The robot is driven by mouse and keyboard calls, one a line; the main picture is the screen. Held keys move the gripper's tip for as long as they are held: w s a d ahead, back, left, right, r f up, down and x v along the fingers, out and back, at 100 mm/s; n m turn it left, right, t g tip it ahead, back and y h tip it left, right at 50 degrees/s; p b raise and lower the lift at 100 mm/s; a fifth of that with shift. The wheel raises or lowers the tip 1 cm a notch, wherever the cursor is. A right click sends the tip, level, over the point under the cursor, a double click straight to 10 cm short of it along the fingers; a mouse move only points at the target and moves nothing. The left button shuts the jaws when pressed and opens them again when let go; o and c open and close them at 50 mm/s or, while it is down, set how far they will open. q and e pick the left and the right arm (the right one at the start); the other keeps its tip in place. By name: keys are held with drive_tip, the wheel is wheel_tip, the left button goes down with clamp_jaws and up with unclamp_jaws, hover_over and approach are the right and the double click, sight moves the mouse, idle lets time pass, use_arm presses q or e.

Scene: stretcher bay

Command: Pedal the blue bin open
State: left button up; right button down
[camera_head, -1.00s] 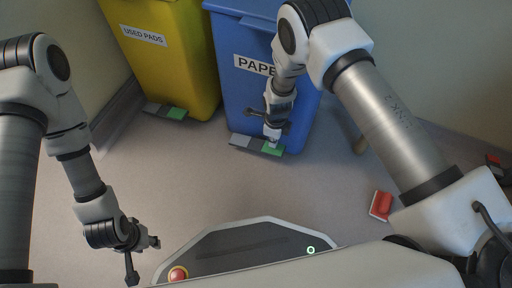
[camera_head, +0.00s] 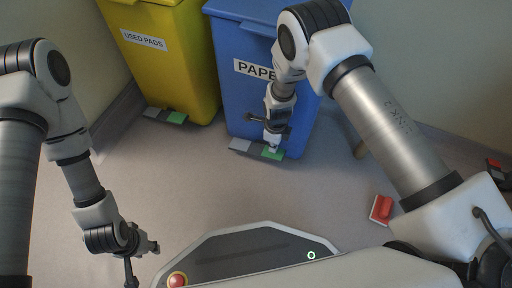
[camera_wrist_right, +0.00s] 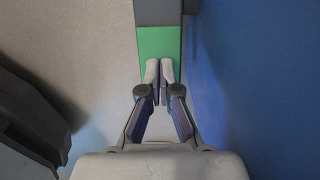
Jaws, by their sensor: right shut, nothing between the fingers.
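The blue bin (camera_head: 232,95) with a PAPER label stands at the back in the head view. Its lid (camera_head: 240,12) looks closed, though its right part is hidden by my right arm. At its foot is a pedal with a grey part (camera_head: 240,145) and a green part (camera_head: 266,156). My right gripper (camera_head: 272,148) points down, shut and empty, its fingertips over the green part and seeming to touch it. The right wrist view shows both fingertips (camera_wrist_right: 159,70) together over the green part (camera_wrist_right: 158,42). My left gripper (camera_head: 146,262) hangs low at the left, away from the bins.
A yellow bin (camera_head: 170,70) labelled USED PADS stands left of the blue bin, with its own grey and green pedal (camera_head: 175,117). A red and white object (camera_head: 381,209) lies on the floor at the right. The floor between my base and the bins is clear.

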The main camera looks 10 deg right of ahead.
drive_tip(key=shift+f+b, duration=1.05)
idle(0.7)
wheel_tip(320, 180, up, 7)
drive_tip(key=p, duration=0.5)
drive_tip(key=shift+r, duration=0.1)
idle(0.5)
